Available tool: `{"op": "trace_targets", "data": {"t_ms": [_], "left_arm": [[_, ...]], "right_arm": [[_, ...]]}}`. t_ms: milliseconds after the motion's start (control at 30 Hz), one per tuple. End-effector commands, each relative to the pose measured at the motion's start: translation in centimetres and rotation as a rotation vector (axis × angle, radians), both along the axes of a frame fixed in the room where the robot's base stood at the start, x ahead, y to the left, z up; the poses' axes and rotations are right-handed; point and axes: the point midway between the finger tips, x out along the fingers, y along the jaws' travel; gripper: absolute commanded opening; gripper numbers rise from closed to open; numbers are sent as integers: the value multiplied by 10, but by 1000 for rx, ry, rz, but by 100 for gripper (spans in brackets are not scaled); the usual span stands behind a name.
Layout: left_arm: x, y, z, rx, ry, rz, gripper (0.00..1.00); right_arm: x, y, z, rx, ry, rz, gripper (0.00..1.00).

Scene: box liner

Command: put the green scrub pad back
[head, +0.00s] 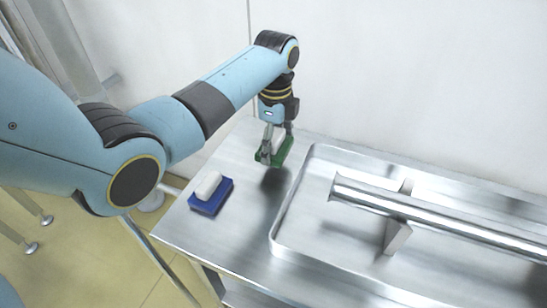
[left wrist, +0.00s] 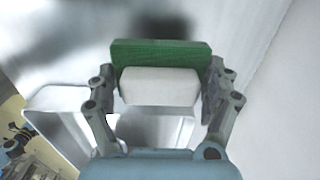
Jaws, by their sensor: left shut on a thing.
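The green scrub pad (head: 285,152) has a white block-like handle on it and hangs in my left gripper (head: 272,148) above the back of the metal table. In the left wrist view the green pad (left wrist: 160,52) and its white handle (left wrist: 160,87) sit between the two fingers of my left gripper (left wrist: 160,92). A dark shadow lies on the table below, and the pad is clear of the surface. My right gripper is not in view.
A blue pad (head: 211,197) with a white handle lies on the metal table (head: 185,231) at the left. A shallow metal tray (head: 283,213) with a raised metal bar (head: 440,217) takes up the right side. A pale wall (head: 400,80) stands behind. Bare table lies between pad and tray.

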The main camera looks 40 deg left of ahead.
Motion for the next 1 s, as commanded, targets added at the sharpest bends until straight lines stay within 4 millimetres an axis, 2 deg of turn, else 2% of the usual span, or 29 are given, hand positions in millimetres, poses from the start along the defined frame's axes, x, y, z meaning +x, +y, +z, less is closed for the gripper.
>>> {"op": "trace_targets", "data": {"t_ms": [333,500,733,767,800,867,1000], "left_arm": [[0,-1,-44,-1,1,-1,60],[1,-1,-45,-1,-2,-1,60],[0,-1,-49,-1,-1,-1,60],[0,-1,-48,-1,-1,-1,89],[0,-1,-48,-1,-1,-1,94],[0,-1,-48,-1,-1,-1,100],[0,-1,-48,-1,-1,-1,100]], "right_arm": [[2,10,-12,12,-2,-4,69],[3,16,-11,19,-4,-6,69],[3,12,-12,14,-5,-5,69],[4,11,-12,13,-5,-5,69],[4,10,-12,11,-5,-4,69],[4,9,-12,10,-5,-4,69],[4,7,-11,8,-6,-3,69]]}}
